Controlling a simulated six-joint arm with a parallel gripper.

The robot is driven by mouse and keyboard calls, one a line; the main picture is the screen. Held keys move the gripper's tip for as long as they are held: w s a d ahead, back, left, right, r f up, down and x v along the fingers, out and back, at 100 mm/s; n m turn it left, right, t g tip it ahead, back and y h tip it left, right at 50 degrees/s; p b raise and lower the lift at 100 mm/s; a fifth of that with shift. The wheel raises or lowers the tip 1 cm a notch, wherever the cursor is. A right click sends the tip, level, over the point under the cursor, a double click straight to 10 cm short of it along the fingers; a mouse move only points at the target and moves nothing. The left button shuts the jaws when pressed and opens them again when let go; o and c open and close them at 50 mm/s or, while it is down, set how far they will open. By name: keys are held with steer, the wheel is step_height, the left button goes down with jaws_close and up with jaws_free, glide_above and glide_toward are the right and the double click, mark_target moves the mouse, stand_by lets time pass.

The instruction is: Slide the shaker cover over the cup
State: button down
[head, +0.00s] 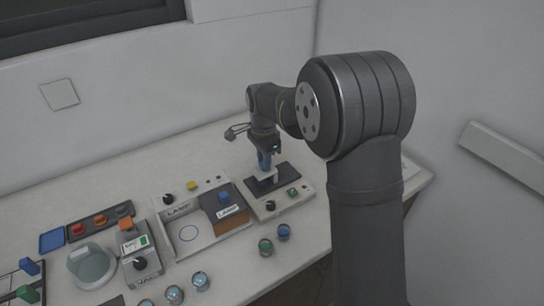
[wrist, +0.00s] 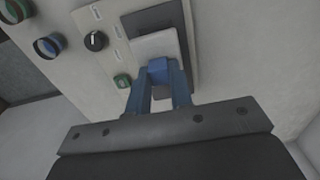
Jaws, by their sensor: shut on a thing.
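My gripper (head: 265,163) is over the dark-plated device at the back right of the bench. In the wrist view its blue fingers (wrist: 158,82) are shut on a blue handle (wrist: 158,66). The handle appears to belong to a pale block (wrist: 158,44), which I take as the shaker cover. The pale block also shows in the head view (head: 268,174), just below the fingers and over the dark plate (head: 288,173). I cannot tell whether it touches the plate. No cup can be made out under or beside it; the block and fingers hide that spot.
The device's front panel has a black knob (head: 270,205) and a green button (head: 292,192). A green-topped jar (head: 265,247) and a blue-topped jar (head: 283,232) stand in front. The lamp station (head: 188,234) is to the left. The bench's right end is mostly clear.

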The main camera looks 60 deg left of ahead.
steer(key=shift+s, duration=0.25)
steer(key=c, duration=1.3)
jaws_free()
steer(key=shift+r, duration=0.2)
step_height(320, 180, up, 17)
steer(key=shift+r, duration=0.1)
